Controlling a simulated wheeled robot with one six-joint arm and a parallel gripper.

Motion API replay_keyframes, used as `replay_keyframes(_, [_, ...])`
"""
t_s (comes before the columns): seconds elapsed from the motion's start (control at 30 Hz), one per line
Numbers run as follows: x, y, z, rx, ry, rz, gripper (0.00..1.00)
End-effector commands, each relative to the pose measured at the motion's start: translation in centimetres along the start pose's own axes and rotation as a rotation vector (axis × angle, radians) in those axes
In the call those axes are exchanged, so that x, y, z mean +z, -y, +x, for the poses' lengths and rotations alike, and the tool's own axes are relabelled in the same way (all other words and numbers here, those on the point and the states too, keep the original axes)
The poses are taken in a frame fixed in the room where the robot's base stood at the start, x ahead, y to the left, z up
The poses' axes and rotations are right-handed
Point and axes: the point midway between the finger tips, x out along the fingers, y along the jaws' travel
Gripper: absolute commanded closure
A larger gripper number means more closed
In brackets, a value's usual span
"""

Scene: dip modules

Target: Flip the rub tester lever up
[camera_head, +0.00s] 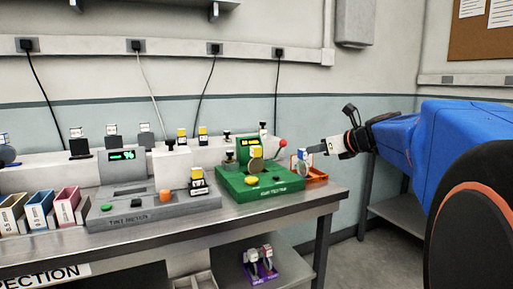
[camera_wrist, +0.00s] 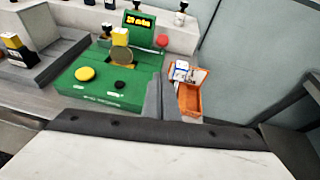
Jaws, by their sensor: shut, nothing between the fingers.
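The green rub tester (camera_head: 240,190) stands near the right end of the bench, and it also fills the upper left of the wrist view (camera_wrist: 75,100). Its lit display (camera_head: 250,142) rises at the back. A red ball knob (camera_head: 283,143), seemingly the lever's end, sits at its right side; it also shows in the wrist view (camera_wrist: 162,40). The lever's shaft is hard to make out. My gripper (camera_head: 311,148) is shut and empty, to the right of the red knob and apart from it. In the wrist view, its fingers (camera_wrist: 157,90) lie beside the tester's right edge.
An orange bin (camera_head: 316,176) with small white items stands right of the tester, close below my gripper. A grey tint meter (camera_head: 150,207) stands to the left, with several coloured boxes beyond it. The wall is behind; open floor lies right of the bench.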

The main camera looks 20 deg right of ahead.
Motion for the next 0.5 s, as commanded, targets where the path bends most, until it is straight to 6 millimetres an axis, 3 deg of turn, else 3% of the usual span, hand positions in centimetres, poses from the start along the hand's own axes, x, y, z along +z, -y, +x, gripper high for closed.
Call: replay_keyframes(0.5, [-0.1, -0.1, 8.6, 0.003, -0.003, 0.0, 1.0])
